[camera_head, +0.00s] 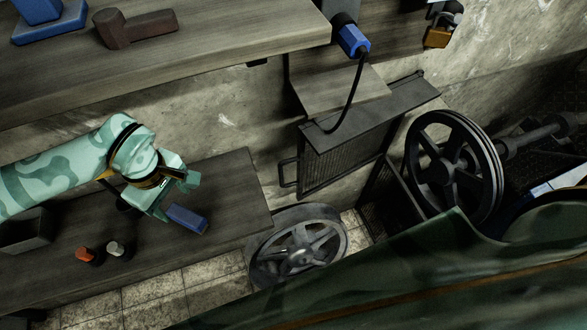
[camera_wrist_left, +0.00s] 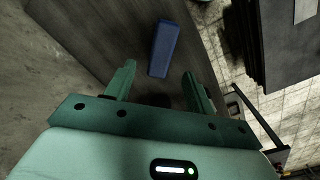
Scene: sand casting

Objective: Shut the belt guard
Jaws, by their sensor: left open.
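The belt guard (camera_head: 345,158) is a dark mesh panel in a frame, with a small bar handle (camera_head: 287,173) on its left edge. It stands swung out to the left of the large spoked wheel (camera_head: 453,168), which is uncovered. My left gripper (camera_head: 178,198) is open and empty over the lower bench, well left of the handle. In the left wrist view its two fingers (camera_wrist_left: 160,78) are spread, with a blue block (camera_wrist_left: 162,48) beyond them. A dark frame and handle (camera_wrist_left: 257,118) show at that view's right side. My right gripper is not in view.
The lower bench (camera_head: 235,180) holds the blue block (camera_head: 187,218) and small orange and pale objects (camera_head: 87,254). A grey spoked wheel (camera_head: 300,247) stands below the guard. The upper bench (camera_head: 230,45) overhangs behind. A black cable (camera_head: 355,95) hangs by the guard's top.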

